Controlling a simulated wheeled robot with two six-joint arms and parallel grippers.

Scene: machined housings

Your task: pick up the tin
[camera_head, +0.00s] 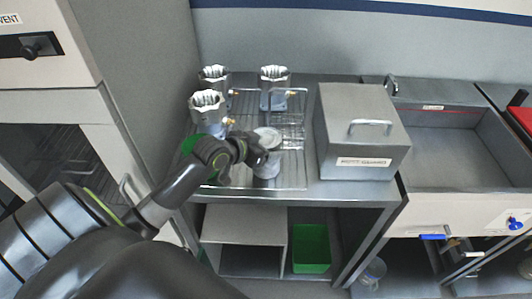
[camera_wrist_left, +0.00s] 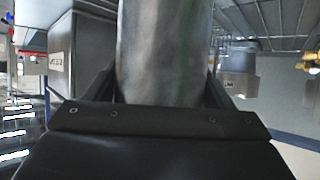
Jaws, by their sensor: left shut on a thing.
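The tin (camera_head: 268,167) is a grey metal cylinder with a pale round top, over the front part of the wire rack on the metal bench. My left gripper (camera_head: 262,156) is shut on it from its left side. In the left wrist view the tin (camera_wrist_left: 164,50) stands large between the two fingers (camera_wrist_left: 162,90). Whether its base touches the rack cannot be told. My right gripper is in neither view.
Several machined housings (camera_head: 275,88) stand on the wire rack (camera_head: 297,170) behind and left of the tin. A closed metal box (camera_head: 335,140) stands to the right, with a sink (camera_head: 450,155) beyond it. A green bin (camera_head: 311,250) sits on the shelf below.

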